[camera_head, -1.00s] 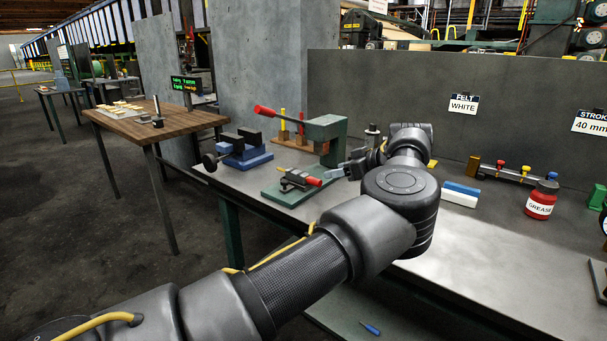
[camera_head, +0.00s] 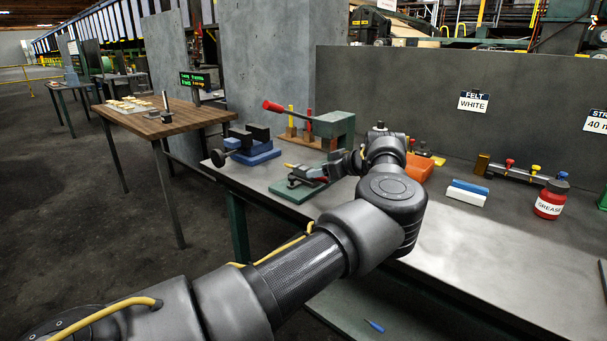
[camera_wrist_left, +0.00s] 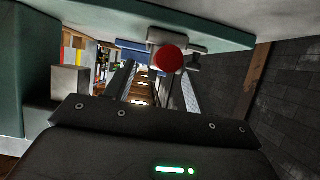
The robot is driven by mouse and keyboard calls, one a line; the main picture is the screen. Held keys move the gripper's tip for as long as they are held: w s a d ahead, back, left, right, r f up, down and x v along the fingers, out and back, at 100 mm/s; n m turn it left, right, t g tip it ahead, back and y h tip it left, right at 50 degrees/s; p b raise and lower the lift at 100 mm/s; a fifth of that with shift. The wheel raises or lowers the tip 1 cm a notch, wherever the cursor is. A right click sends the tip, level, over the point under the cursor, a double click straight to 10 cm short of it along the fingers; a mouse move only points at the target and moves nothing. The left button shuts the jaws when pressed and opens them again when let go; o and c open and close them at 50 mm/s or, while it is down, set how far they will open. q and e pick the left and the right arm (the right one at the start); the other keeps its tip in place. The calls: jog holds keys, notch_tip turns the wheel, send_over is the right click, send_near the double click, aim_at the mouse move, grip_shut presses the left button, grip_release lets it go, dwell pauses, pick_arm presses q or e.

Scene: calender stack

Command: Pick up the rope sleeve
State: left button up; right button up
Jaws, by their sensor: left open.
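I cannot pick out the rope sleeve for certain in either view. My left gripper (camera_head: 327,169) reaches leftward over the workbench, beside the small clamp fixture (camera_head: 298,180) on a green base plate (camera_head: 290,194). In the left wrist view my left gripper (camera_wrist_left: 157,78) is open. A round red knob (camera_wrist_left: 166,59) shows in front of the gap between its fingers. I see nothing held, and the space beyond the knob is partly hidden. In the head view the gripper and wrist hide part of the fixture. My right gripper is not in view.
A green press (camera_head: 328,123) with a red-ended lever stands behind the fixture, and a blue vise (camera_head: 252,152) to its left. An orange bin (camera_head: 419,166) is right of my wrist. A blue-and-white block (camera_head: 467,193) and red grease jar (camera_head: 550,203) stand farther right. The bench front is mostly clear.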

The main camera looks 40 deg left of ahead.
pick_arm(q)
jog(key=x, duration=0.2)
jog(key=shift+a+f, duration=0.1)
jog(key=shift+a, duration=0.15)
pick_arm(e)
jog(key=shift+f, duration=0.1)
pick_arm(q)
jog(key=shift+d, duration=0.1)
jog(key=shift+c, duration=0.4)
grip_shut()
jog(key=shift+r, duration=0.75)
jog(key=s+d+r+b, duration=0.3)
jog(key=s+d+r, duration=0.1)
jog(key=s+r, duration=0.7)
jog(key=shift+s+r, duration=0.3)
jog(key=shift+s, duration=0.9)
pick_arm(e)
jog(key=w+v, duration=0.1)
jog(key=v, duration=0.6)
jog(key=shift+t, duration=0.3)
